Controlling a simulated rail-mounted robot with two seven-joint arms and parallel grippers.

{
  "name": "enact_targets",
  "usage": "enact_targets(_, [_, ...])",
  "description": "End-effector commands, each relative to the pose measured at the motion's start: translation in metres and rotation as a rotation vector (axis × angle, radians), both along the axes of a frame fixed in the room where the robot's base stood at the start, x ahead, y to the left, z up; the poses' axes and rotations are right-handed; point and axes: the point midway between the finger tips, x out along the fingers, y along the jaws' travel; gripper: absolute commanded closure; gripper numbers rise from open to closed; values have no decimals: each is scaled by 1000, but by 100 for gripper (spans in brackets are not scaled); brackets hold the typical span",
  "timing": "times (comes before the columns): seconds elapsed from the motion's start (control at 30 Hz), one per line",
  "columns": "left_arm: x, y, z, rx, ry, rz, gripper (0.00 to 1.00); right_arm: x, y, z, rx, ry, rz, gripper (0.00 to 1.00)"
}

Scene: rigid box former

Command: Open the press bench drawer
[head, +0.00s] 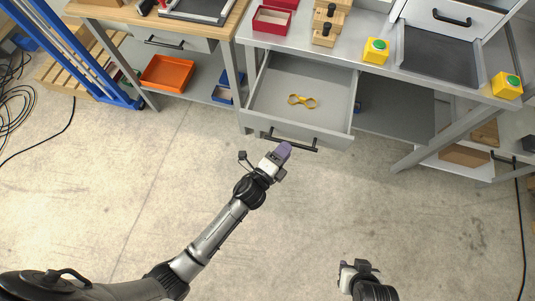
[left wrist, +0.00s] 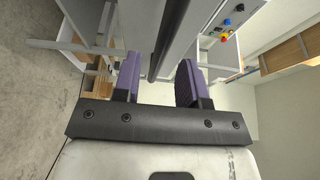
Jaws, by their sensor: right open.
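The press bench drawer (head: 268,95) stands pulled out from under the grey bench, with its inside showing. Its black bar handle (head: 305,147) is on the front face. My left gripper (head: 285,149) is at this handle. In the left wrist view my left gripper's purple fingers (left wrist: 158,82) are apart, with the dark handle bar (left wrist: 166,42) between them and gaps showing on both sides. My right gripper (head: 354,267) is low in the head view, over the floor, open and away from the drawer.
A yellow figure-eight-shaped item (head: 302,101) lies in the drawer. The bench top (head: 347,53) holds a red box (head: 272,20), wooden blocks and yellow button boxes (head: 376,50). An orange tray (head: 167,73) sits on a lower shelf at left. The floor before the drawer is clear.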

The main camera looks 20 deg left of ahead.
Motion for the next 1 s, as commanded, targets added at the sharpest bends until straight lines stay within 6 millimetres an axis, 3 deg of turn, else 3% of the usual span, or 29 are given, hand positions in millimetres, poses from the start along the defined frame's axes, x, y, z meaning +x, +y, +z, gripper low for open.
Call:
enact_targets(0.2, [-44, 15, 0, -1, 4, 1, 61, 0, 0, 7, 1, 0, -1, 57])
enact_targets(0.5, [-83, 30, 0, -2, 1, 0, 61, 0, 0, 10, 0, 0, 0, 57])
enact_targets(1.0, [-95, 34, 0, 0, 0, 0, 61, 0, -2, 11, -8, 0, 6, 57])
